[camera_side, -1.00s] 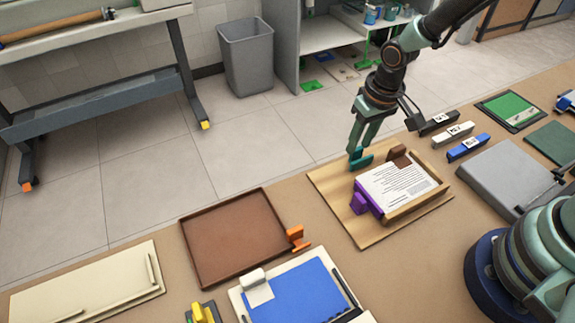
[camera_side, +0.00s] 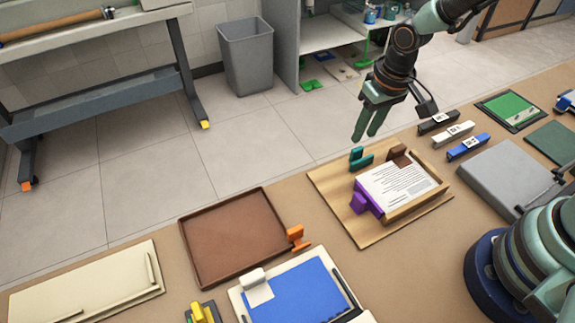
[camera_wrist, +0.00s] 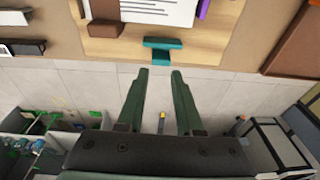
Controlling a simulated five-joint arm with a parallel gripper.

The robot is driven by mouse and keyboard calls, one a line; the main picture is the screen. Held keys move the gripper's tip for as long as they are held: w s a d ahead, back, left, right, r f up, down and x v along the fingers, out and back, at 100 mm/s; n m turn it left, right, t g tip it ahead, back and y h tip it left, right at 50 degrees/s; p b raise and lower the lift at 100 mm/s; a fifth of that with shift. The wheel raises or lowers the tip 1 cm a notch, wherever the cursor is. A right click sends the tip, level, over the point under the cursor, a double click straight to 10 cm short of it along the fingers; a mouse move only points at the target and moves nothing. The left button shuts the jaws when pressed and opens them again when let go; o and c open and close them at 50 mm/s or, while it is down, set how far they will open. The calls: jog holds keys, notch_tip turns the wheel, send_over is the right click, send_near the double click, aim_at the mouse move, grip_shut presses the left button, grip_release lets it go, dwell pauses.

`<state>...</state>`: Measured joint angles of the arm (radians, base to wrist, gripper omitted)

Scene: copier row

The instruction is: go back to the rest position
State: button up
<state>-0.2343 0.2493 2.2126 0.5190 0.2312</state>
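My gripper (camera_side: 370,124) is raised above the far edge of the wooden board (camera_side: 335,207). In the wrist view my gripper (camera_wrist: 159,72) shows its two green fingers spread apart with nothing between them. A teal clip (camera_side: 361,158) stands at the far edge of the board, below and apart from the fingers; it also shows in the wrist view (camera_wrist: 162,50), beyond the fingertips. Printed paper (camera_side: 398,185) lies on the board. A purple clip (camera_side: 366,199) and a brown block (camera_side: 398,154) are at its edges.
A brown tray (camera_side: 232,235) with an orange clip (camera_side: 296,238) lies left of the board. A blue-sheeted clipboard (camera_side: 293,292) is in front. Black, white and blue labelled blocks (camera_side: 468,146) and a grey flat device (camera_side: 500,175) are on the right.

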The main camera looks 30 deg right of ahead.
jog(key=s+d+r+t, duration=0.2)
jog(key=s+d+r, duration=0.1)
jog(key=r, duration=0.5)
jog(key=s+d+r+t, duration=0.1)
jog(key=s+d+r, duration=0.3)
jog(key=r, duration=0.5)
jog(key=shift+s+d+r+t, duration=0.25)
jog(key=shift+d+t, duration=0.15)
jog(key=shift+d, duration=0.4)
